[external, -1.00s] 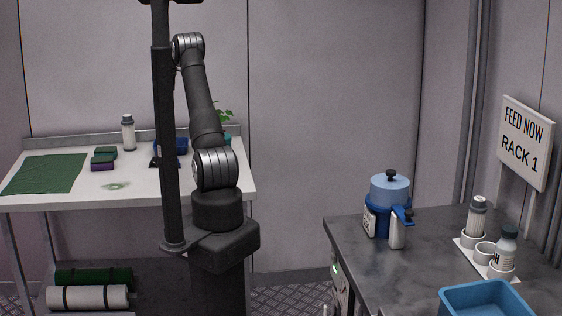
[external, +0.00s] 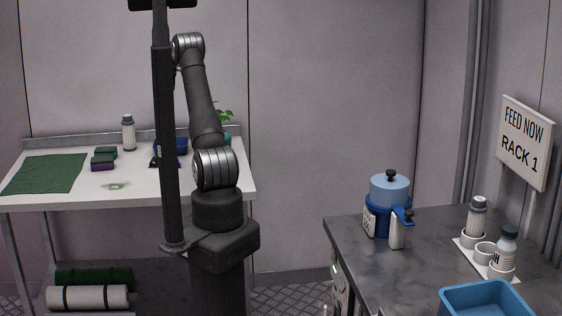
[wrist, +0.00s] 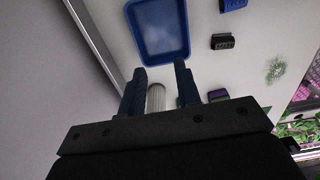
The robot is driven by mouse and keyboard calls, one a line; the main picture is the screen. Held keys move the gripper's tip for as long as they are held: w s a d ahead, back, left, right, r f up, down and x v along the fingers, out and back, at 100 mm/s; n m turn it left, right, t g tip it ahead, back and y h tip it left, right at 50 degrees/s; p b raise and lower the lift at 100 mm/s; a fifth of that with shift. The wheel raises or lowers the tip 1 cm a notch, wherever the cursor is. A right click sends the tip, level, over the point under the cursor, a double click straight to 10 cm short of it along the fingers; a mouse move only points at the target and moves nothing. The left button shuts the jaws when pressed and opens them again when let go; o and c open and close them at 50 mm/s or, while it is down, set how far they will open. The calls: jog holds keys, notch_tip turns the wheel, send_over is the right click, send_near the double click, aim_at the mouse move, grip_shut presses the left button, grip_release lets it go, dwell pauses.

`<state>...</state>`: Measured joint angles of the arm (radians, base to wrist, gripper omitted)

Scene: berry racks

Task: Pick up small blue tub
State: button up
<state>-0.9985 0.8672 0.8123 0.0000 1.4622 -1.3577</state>
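An open, rectangular blue tub (wrist: 158,32) lies on the white bench in the wrist view, just beyond my fingertips. It looks empty. Part of a blue container (external: 183,146) shows behind my arm in the external view. My gripper (wrist: 160,67) is open, its two dark fingers apart and pointing toward the tub without visibly holding it. A white ribbed bottle (wrist: 156,98) shows between the fingers, farther back. A smaller blue item (wrist: 233,4) is cut off at the top edge. My gripper is hidden in the external view.
A dark block (wrist: 222,41) and a green-and-purple block (wrist: 218,95) lie to the right of the tub. A green cloth (external: 45,174) covers the bench's left end. A blue tray (external: 487,297) and a blue-lidded pot (external: 389,190) stand on the dark right-hand counter.

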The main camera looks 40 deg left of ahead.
send_over(180, 150)
jog(key=f, duration=1.1)
jog(key=shift+a+f, duration=0.3)
jog(key=shift+f, duration=0.1)
jog(key=shift+w+d+f, duration=0.1)
jog(key=shift+d+f, duration=0.05)
jog(key=shift+f, duration=1.4)
jog(key=shift+w+d+f, duration=0.1)
jog(key=shift+f, duration=1.45)
grip_shut()
